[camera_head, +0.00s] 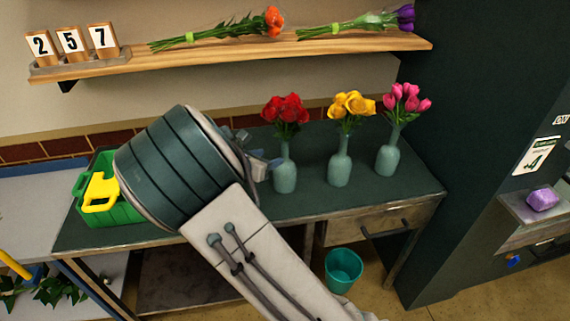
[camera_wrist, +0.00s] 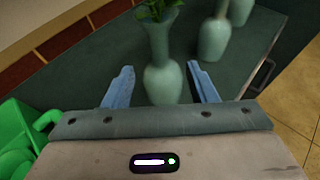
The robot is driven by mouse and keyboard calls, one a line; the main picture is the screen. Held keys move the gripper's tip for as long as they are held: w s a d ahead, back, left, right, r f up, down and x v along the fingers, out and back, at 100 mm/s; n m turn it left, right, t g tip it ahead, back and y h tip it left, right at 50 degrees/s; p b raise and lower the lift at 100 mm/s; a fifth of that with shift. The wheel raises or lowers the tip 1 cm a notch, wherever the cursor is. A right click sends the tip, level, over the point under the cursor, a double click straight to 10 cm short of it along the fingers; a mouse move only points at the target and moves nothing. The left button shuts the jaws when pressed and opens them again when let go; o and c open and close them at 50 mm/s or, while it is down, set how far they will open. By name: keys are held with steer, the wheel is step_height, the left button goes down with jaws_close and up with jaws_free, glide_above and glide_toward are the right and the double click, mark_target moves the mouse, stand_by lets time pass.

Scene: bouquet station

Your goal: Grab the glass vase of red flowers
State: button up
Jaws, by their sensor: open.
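The glass vase of red flowers (camera_head: 285,172) stands upright on the dark green table, leftmost of three vases. Its red blooms (camera_head: 286,109) rise above the neck. In the wrist view the same vase (camera_wrist: 164,78) stands ahead, its lower body lying between the two blue fingers in the picture; its blooms are cut off at the top. My gripper (camera_wrist: 160,84) is open, with one finger to each side of the vase. In the head view my gripper (camera_head: 268,164) is at the vase's left side, partly hidden by my arm. I see no closed grip on the vase.
A vase of yellow flowers (camera_head: 340,170) and one of pink flowers (camera_head: 387,160) stand to the right. A green crate (camera_head: 120,212) with a yellow item is at the left. A shelf (camera_head: 240,53) holding bouquets runs above. The table front (camera_head: 300,205) is clear.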

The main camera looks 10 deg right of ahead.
mark_target(282, 151)
steer(key=p+x, duration=0.1)
steer(key=x, duration=0.8)
steer(key=shift+w+d+f, duration=0.15)
steer(key=shift+w+d, duration=0.1)
jaws_close()
